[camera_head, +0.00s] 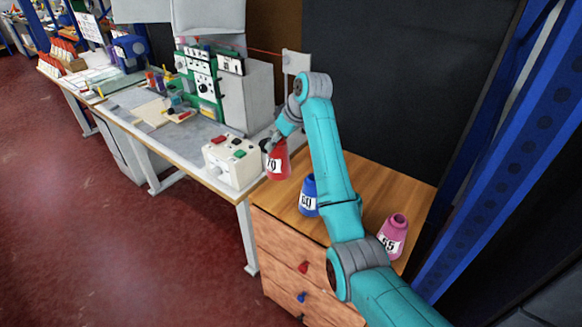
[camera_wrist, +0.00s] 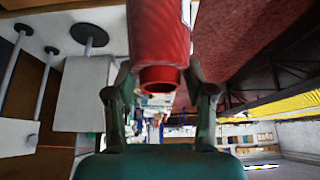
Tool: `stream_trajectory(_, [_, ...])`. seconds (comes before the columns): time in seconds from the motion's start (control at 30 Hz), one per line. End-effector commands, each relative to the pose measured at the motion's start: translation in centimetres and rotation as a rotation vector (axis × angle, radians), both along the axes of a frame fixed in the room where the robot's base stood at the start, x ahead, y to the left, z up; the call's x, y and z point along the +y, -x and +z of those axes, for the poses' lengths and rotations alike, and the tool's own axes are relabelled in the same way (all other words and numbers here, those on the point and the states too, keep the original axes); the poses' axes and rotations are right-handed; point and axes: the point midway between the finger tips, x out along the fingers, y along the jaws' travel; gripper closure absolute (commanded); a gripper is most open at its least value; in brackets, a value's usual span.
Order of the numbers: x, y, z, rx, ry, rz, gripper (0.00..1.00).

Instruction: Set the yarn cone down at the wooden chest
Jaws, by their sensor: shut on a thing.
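A red yarn cone (camera_head: 278,161) with a white label ending in "0" is held by my gripper (camera_head: 269,144). In the head view it is at the back left corner of the wooden chest (camera_head: 375,186), close to the bench end. I cannot tell whether its base touches the chest top. In the wrist view the red cone (camera_wrist: 160,35) fills the upper middle, between the two fingers of my gripper (camera_wrist: 161,82). The chest has drawers with red and blue knobs.
A blue cone marked 60 (camera_head: 308,196) and a pink cone marked 55 (camera_head: 393,237) stand on the chest. A white control box (camera_head: 232,163) sits at the near bench end (camera_head: 150,115). A dark panel (camera_head: 400,80) rises behind; blue uprights (camera_head: 500,170) stand right.

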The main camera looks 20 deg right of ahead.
Motion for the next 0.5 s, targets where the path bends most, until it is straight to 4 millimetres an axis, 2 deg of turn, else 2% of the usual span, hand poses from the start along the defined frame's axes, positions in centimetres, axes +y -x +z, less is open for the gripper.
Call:
stream_trajectory(0.1, [0.0, 0.1, -2.3, 0.003, -0.001, 0.0, 1.0])
stream_trajectory(0.2, [0.0, 0.0, -3.7, 0.002, -0.001, 0.0, 1.0])
stream_trajectory(0.37, [0.0, 0.0, -4.9, 0.0, 0.0, 0.0, 1.0])
stream_trajectory(0.5, [0.0, 0.0, -6.8, 0.001, 0.0, 0.0, 1.0])
